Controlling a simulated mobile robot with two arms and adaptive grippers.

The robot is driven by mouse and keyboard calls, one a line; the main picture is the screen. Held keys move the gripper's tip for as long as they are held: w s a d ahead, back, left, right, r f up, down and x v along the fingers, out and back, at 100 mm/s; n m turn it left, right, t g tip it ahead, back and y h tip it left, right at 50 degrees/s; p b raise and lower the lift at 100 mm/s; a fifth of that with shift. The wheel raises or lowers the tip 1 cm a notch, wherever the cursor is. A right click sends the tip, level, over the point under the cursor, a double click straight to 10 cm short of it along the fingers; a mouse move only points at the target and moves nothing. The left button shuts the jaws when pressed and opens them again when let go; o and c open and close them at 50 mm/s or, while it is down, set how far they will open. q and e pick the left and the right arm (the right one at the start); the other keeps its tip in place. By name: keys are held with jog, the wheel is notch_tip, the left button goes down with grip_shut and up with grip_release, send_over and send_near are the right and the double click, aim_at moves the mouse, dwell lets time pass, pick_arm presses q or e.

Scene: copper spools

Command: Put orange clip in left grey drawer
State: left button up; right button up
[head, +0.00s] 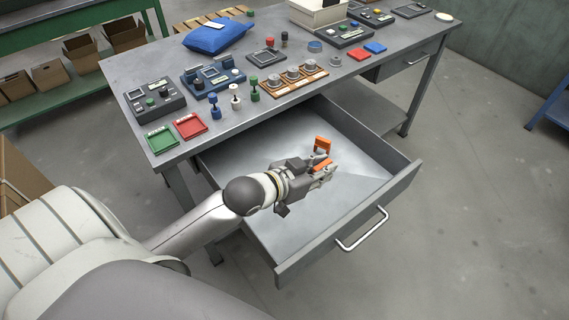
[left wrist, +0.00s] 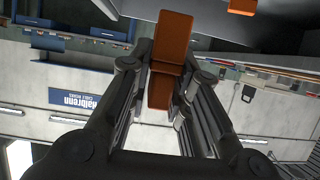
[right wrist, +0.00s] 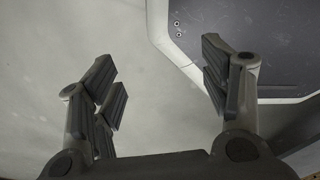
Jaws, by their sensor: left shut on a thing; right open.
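The orange clip (head: 322,144) is a bent orange piece in the fingers of my left gripper (head: 322,168). It also shows between the fingers in the left wrist view (left wrist: 172,38). The gripper is shut on it, over the inside of the left grey drawer (head: 365,168), which is pulled far out. I cannot tell whether the clip touches the drawer floor.
The grey workbench (head: 128,85) carries a blue pouch (head: 217,36), green (head: 158,138) and red (head: 189,125) trays, control boxes and spools on an orange-brown rack (head: 295,80). A second drawer (head: 408,60) at the right is shut. The floor right of the open drawer is clear.

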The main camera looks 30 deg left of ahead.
pick_arm(q)
jog(key=w+a+f+b, duration=0.2)
jog(key=w+a, duration=0.2)
jog(key=a, duration=0.4)
jog(key=p, duration=0.2)
send_over(331, 217)
jog(key=a, duration=0.1)
jog(key=f, duration=0.8)
jog(key=shift+w+f, duration=0.15)
jog(key=shift+w, duration=0.05)
jog(key=shift+s+d+f, duration=0.1)
jog(key=shift+d+f, duration=0.2)
jog(key=shift+f, duration=0.2)
jog(key=shift+s+d+f+b, duration=0.1)
jog(key=shift+d+f+b, duration=0.1)
jog(key=shift+f, duration=0.45)
jog(key=shift+d+f+b, duration=0.1)
jog(key=shift+f+b, duration=0.05)
jog(key=shift+f, duration=0.95)
pick_arm(e)
jog(key=shift+w+d+f, duration=0.1)
jog(key=shift+d+f, duration=0.5)
jog(key=shift+f, duration=0.05)
